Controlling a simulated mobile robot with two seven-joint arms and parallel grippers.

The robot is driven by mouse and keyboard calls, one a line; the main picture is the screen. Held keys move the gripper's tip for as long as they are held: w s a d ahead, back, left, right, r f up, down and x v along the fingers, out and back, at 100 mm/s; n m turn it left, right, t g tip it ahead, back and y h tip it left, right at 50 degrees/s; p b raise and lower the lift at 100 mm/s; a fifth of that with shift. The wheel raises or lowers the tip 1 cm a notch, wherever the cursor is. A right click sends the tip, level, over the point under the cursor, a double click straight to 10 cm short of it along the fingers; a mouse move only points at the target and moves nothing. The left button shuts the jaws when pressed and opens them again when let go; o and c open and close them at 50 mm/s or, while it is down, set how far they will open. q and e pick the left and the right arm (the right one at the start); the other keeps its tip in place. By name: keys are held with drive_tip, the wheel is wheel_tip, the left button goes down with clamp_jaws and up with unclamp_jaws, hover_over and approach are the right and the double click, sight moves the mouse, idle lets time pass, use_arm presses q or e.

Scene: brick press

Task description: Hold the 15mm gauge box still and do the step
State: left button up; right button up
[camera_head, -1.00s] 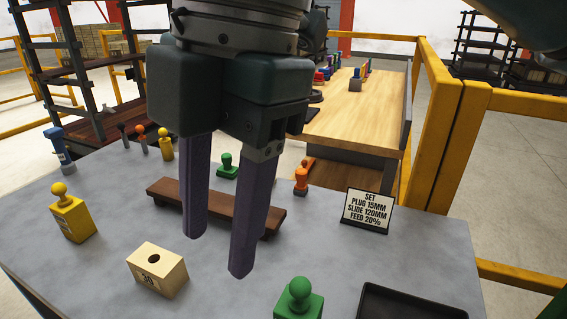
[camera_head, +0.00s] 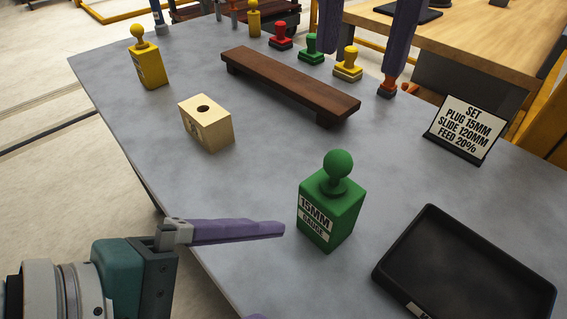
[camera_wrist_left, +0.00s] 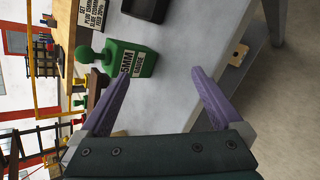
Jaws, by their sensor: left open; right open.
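The green 15mm gauge box (camera_head: 330,216) stands upright on the grey table, with a round green knob on top and a white label in front. It also shows in the left wrist view (camera_wrist_left: 140,62). My left gripper (camera_head: 270,272) is open and empty, just left of the box. One finger points toward the box; the other barely shows at the bottom edge. In the left wrist view my left gripper (camera_wrist_left: 158,77) has its fingers apart, with the box beyond them. My right gripper (camera_head: 362,63) is open at the top, its two fingers over the stamps; its upper part is cut off.
A black tray (camera_head: 383,277) lies right of the box. A sign (camera_head: 467,128) reads plug 15mm, slide 120mm, feed 20%. A holed cream block (camera_head: 207,130), a yellow gauge box (camera_head: 150,68), a brown wooden rack (camera_head: 285,83) and several coloured stamps stand farther back. Bare table surrounds the green box.

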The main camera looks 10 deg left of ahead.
sight(315, 212)
use_arm(q)
drive_tip(key=w+n+t, duration=0.1)
drive_tip(key=n, duration=0.2)
drive_tip(key=w+n, duration=0.1)
drive_tip(key=n, duration=0.2)
drive_tip(key=w+d+r+n+t+h, duration=0.1)
drive_tip(key=n, duration=0.2)
drive_tip(key=shift+n+t, duration=0.3)
drive_tip(key=shift+n, duration=0.1)
drive_tip(key=n, duration=0.1)
drive_tip(key=w+n, duration=0.1)
drive_tip(key=n, duration=0.1)
drive_tip(key=shift+a+r+t, duration=0.1)
drive_tip(key=shift+t, duration=0.3)
drive_tip(key=shift+w+n, duration=0.15)
drive_tip(key=shift+n, duration=0.15)
drive_tip(key=x, duration=0.9)
drive_tip(key=shift+w+d, duration=0.2)
drive_tip(key=shift+w, duration=0.05)
drive_tip(key=c, duration=1.5)
